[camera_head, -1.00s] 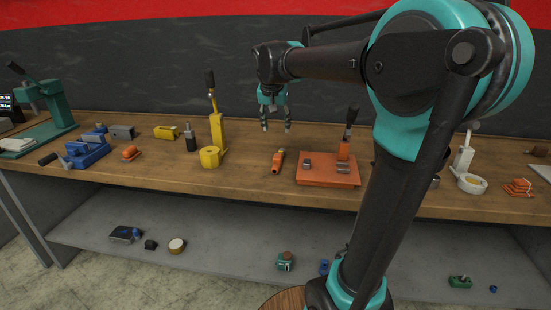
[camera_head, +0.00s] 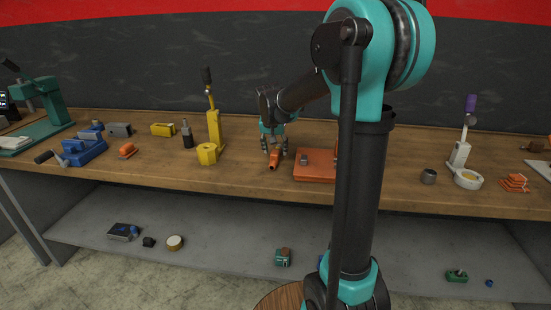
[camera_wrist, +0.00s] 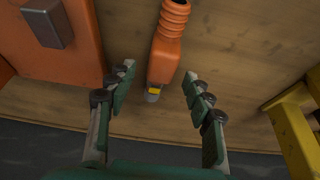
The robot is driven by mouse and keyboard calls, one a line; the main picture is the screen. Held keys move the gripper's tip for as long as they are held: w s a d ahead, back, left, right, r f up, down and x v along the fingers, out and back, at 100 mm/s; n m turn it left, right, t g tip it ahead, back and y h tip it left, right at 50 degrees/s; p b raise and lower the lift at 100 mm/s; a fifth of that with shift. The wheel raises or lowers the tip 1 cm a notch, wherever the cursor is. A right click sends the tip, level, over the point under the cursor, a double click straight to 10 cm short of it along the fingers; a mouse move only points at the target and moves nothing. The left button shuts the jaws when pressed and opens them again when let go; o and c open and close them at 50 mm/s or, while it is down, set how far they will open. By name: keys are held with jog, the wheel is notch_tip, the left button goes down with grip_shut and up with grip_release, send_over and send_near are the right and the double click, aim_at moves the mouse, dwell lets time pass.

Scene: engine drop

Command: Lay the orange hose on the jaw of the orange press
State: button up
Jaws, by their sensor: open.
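The orange hose (camera_head: 274,160) lies on the wooden bench between the yellow press and the orange press. In the wrist view the hose (camera_wrist: 167,45) has a ribbed end and a grey tip with a yellow mark. My gripper (camera_head: 276,151) is open just above it. In the wrist view the fingers (camera_wrist: 158,85) stand on either side of the hose's tip end, apart from it. The orange press (camera_head: 314,171) is right of the hose, partly hidden by my arm. Its base (camera_wrist: 75,65) with a grey block shows at left in the wrist view.
A yellow press (camera_head: 213,133) stands left of the hose; its edge (camera_wrist: 292,125) shows in the wrist view. A blue vise (camera_head: 84,149) and a small orange part (camera_head: 127,150) are farther left. A white press (camera_head: 461,155) and a grey cylinder (camera_head: 428,176) are at right.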

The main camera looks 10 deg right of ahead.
jog(key=shift+x, duration=0.9)
grip_shut()
jog(key=shift+r, duration=0.15)
